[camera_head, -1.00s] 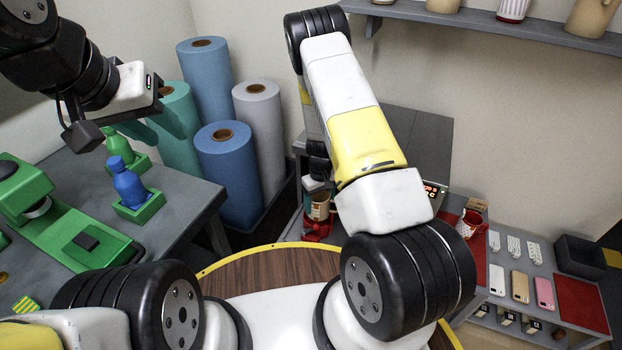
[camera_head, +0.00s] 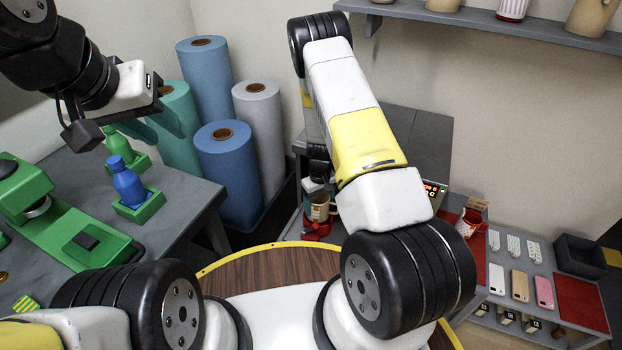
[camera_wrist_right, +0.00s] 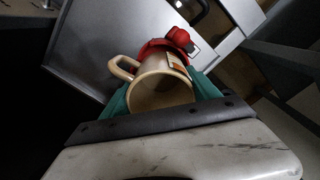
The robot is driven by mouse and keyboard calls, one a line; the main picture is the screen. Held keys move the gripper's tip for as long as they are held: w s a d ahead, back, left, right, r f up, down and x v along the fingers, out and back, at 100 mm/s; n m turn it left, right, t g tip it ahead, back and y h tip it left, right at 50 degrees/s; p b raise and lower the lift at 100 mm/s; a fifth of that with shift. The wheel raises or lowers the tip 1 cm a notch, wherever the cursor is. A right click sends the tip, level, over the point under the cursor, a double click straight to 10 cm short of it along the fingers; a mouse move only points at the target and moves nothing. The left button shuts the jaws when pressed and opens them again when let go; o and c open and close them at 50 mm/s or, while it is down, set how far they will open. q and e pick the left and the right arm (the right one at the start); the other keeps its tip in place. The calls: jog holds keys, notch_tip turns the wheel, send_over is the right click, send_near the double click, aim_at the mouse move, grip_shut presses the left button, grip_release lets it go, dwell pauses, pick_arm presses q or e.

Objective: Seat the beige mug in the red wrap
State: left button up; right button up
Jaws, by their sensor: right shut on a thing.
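The beige mug (camera_head: 320,211) is at the near end of the grey bench, partly hidden by my right arm. In the right wrist view the mug (camera_wrist_right: 160,88) shows its open mouth, a handle on the left and an orange label. My right gripper (camera_wrist_right: 163,98) is shut on it, with teal fingers on both sides. The red wrap (camera_head: 318,231) is just below the mug; in the wrist view it (camera_wrist_right: 168,47) is at the mug's far end. I cannot tell how deep the mug sits in it. My left gripper (camera_head: 160,124) is open and empty at upper left.
A press with a lit display (camera_head: 434,189) is behind my right arm. A red patterned mug (camera_head: 468,223), phone cases (camera_head: 519,286) and a dark bin (camera_head: 580,256) are to the right. Rolls (camera_head: 228,165) stand between the benches. A green fixture (camera_head: 85,243) is at left.

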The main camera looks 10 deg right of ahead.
jog(key=shift+f, duration=1.3)
jog(key=o, duration=1.9)
jog(key=shift+c, duration=0.2)
notch_tip(320, 180, up, 8)
jog(key=shift+s+f, duration=0.1)
